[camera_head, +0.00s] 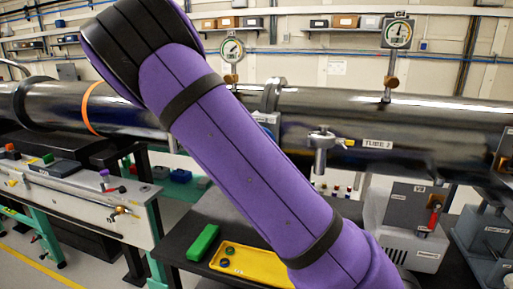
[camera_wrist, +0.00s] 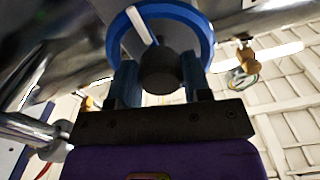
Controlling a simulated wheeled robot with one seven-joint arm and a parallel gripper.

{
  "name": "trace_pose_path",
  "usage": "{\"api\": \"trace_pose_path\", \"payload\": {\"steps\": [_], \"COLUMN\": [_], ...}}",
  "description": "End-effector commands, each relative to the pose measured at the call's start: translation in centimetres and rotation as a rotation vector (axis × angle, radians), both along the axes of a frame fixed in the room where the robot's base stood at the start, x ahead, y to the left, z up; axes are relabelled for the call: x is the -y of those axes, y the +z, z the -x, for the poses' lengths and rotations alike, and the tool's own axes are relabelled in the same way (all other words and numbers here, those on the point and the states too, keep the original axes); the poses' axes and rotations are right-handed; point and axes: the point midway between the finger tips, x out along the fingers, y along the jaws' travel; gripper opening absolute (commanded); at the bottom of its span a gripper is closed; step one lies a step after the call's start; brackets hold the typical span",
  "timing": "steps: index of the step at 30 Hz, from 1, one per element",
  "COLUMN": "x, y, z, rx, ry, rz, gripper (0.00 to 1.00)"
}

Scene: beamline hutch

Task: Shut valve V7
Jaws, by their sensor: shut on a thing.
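In the wrist view a round blue handwheel (camera_wrist: 208,38) with a white bar across its face and a dark round hub (camera_wrist: 160,73) fills the top middle. My gripper (camera_wrist: 162,66) is shut on this handwheel, one finger on each side of the hub. The fingertips are partly hidden against the wheel. No V7 label is readable, so I cannot tell from lettering which valve this is. In the head view my purple arm crosses the middle, and neither the gripper nor the blue wheel shows.
A large dark horizontal pipe labelled TUBE 2 (camera_head: 410,147) runs behind my arm, with dial gauges (camera_head: 398,34) above. Below are a yellow tray (camera_head: 252,268), a green block (camera_head: 203,242) and a grey box with a red handle (camera_head: 434,215). A white bench (camera_head: 75,203) stands left.

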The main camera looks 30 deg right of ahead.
Motion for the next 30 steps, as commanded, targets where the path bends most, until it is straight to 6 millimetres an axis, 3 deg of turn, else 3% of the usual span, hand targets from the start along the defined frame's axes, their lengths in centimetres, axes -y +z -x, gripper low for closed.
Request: {"api": "trace_pose_path", "payload": {"steps": [1,4,17,30], "x": [0.0,0.0,-0.8,-6.6], "y": [-0.1,-0.1,0.0,-0.1], "z": [0.0,0.0,0.6,5.1], "rx": [-0.003,-0.003,-0.001,-0.001], "ry": [0.001,0.001,0.000,0.004], "rz": [-0.002,-0.002,-0.002,-0.002], "gripper": [0.47,0.69,0.69,0.69]}}
